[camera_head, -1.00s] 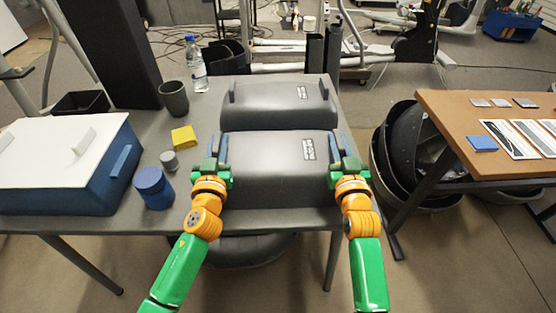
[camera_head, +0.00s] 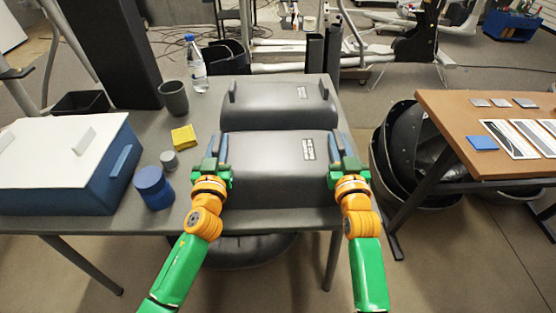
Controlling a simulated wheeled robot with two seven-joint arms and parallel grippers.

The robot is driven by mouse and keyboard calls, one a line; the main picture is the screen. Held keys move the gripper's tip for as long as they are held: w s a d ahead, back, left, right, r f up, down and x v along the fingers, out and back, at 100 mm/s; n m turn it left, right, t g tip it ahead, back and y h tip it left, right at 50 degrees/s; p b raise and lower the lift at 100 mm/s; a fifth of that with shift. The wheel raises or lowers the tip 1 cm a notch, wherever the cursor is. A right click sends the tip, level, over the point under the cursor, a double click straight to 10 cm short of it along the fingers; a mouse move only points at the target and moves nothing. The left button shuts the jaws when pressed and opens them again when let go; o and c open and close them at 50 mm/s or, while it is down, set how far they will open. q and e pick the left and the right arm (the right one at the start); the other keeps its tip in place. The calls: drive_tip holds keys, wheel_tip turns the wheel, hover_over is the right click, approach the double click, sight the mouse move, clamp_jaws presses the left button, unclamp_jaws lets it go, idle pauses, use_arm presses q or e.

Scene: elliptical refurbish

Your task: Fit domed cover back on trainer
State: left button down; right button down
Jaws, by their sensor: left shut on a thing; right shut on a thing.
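A dark grey domed cover (camera_head: 275,165) with a small white label lies on the grey table, nearest to me. My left gripper (camera_head: 219,157) is at its left end and my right gripper (camera_head: 339,153) is at its right end, both shut on it. The fingers hide the gripped spots. A second, similar grey cover (camera_head: 280,100) lies just behind it, with a small tab at its left end. Whether the near cover touches the table or the far cover, I cannot tell. The elliptical trainer (camera_head: 413,45) is probably the machine standing on the floor behind.
On the table (camera_head: 120,225) to the left stand a blue box with a white lid (camera_head: 60,150), a blue jar (camera_head: 153,187), a yellow sponge-like block (camera_head: 184,138), a dark cup (camera_head: 174,97) and a water bottle (camera_head: 196,65). A wooden table (camera_head: 470,120) and black round shells (camera_head: 385,160) are at right.

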drive_tip(key=shift+r, duration=0.1)
